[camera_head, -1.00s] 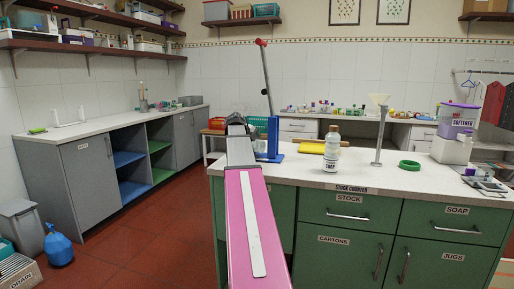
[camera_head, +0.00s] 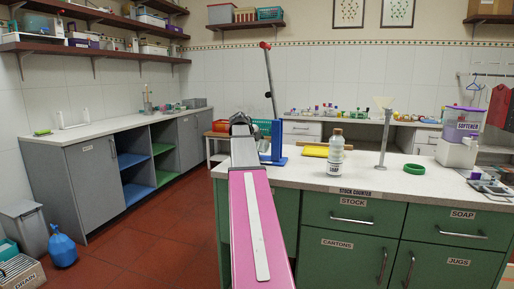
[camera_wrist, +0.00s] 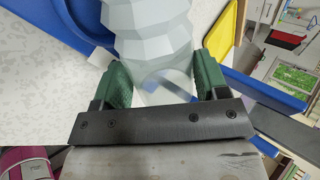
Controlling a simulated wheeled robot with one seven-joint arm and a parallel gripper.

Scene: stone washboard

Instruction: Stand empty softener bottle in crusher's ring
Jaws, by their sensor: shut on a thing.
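In the wrist view, my gripper (camera_wrist: 165,78) is shut on a pale, ribbed, translucent bottle (camera_wrist: 150,30), one green finger pad on each side. I take it for the softener bottle; no label shows. The blue crusher (camera_head: 277,138) stands at the left end of the counter, its long lever raised to a red knob. In the wrist view a curved blue part (camera_wrist: 88,30), perhaps the ring, lies beside and beyond the bottle. I cannot tell whether the bottle touches it.
A funnel stand (camera_head: 384,135), green ring (camera_head: 414,168) and softener dispenser (camera_head: 459,140) are to the right. Bare counter lies between.

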